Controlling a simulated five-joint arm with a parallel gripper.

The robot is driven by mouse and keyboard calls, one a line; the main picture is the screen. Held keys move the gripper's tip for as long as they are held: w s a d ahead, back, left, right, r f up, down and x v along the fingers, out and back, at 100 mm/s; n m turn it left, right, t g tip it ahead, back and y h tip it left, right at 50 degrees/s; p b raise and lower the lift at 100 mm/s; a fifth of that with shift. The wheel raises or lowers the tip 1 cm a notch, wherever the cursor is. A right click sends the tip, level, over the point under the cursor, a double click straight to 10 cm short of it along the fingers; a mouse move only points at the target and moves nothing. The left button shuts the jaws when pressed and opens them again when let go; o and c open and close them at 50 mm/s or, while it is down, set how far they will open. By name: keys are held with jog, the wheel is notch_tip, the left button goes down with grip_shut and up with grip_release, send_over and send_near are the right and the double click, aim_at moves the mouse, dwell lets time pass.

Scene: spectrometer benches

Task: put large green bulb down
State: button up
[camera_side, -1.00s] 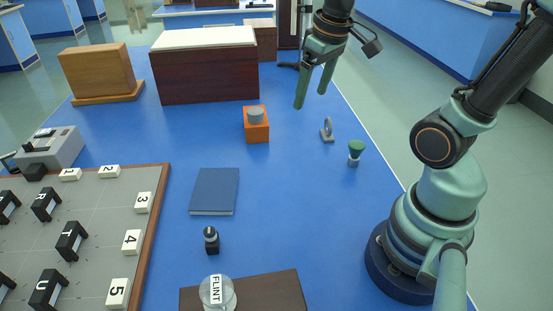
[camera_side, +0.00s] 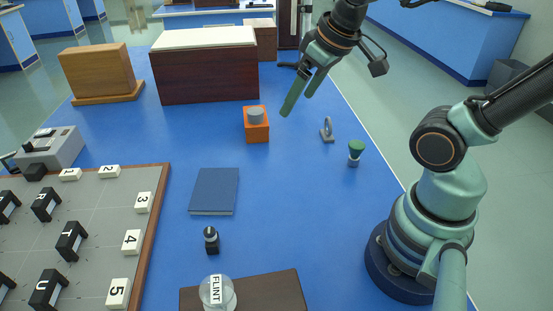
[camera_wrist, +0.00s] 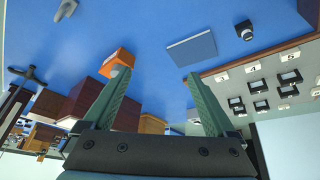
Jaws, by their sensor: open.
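The green bulb (camera_side: 356,151) stands upright on the blue bench, right of centre in the side view, with a green top and a pale lower part. Nothing is touching it. My gripper (camera_side: 298,104) is above the bench, behind and to the left of the bulb, with its two green fingers apart and nothing between them. In the wrist view my gripper (camera_wrist: 158,78) also shows spread fingers and an empty gap. I cannot make out the green bulb for certain in the wrist view.
An orange block (camera_side: 256,130) with a grey round top stands left of my fingers. A small grey ring stand (camera_side: 327,131) is close behind the bulb.

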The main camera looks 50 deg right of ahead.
jog(key=d+f+n+g, duration=0.3)
jog(key=d+f+g, duration=0.1)
jog(key=d, duration=0.7)
jog(key=n+g+y, duration=0.1)
jog(key=n+g, duration=0.1)
jog(key=n, duration=0.1)
send_near(357, 143)
jog(key=f, duration=0.7)
jog(key=s+a+f, duration=0.1)
jog(key=f, duration=0.3)
jog(key=c, duration=1.4)
grip_shut()
jog(key=shift+r, duration=0.2)
